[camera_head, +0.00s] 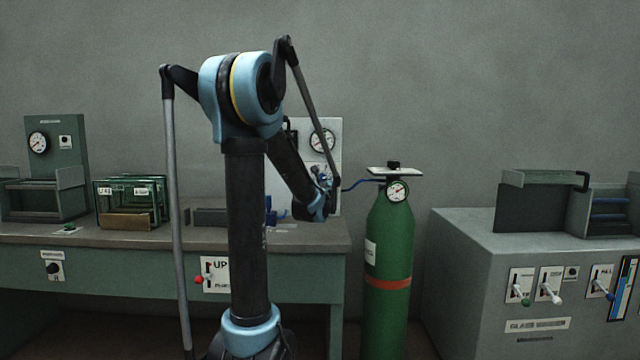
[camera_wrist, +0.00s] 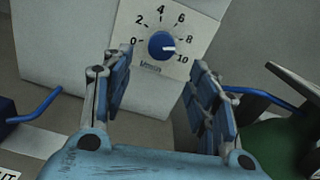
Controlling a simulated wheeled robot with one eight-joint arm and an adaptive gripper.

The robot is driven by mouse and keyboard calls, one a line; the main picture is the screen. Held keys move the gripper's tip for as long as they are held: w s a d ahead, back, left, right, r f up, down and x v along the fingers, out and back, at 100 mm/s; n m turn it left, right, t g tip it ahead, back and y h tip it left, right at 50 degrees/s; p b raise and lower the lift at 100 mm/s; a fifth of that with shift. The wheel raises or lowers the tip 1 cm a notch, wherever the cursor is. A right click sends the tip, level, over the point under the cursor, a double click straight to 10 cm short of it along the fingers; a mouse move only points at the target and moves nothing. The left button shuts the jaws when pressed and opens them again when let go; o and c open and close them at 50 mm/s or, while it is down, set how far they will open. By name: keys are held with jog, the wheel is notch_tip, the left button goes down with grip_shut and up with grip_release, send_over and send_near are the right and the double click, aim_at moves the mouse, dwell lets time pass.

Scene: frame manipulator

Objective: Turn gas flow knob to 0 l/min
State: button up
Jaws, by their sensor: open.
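The gas flow knob (camera_wrist: 162,45) is a round blue knob on a white plate (camera_wrist: 196,15), with a scale from 0 at left over the top to 10 at lower right. Its white mark points right, between 8 and 10. My gripper (camera_wrist: 160,80) is open and empty, its two blue fingers apart. In the wrist picture the knob appears between and beyond the fingertips, and no contact shows. In the head view my gripper (camera_head: 318,200) is in front of the white panel (camera_head: 333,130), and I cannot make out the knob there.
A green gas cylinder (camera_head: 388,265) with a gauge (camera_head: 397,191) stands right of the panel, with a blue hose (camera_head: 358,183) running to it. The workbench (camera_head: 320,240) is below my gripper. A grey cabinet (camera_head: 480,250) with levers stands at right.

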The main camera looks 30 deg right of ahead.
aim_at(322, 180)
jog(key=x, duration=1)
jog(key=shift+w+d, duration=0.15)
jog(key=shift+w, duration=0.2)
jog(key=c, duration=1.1)
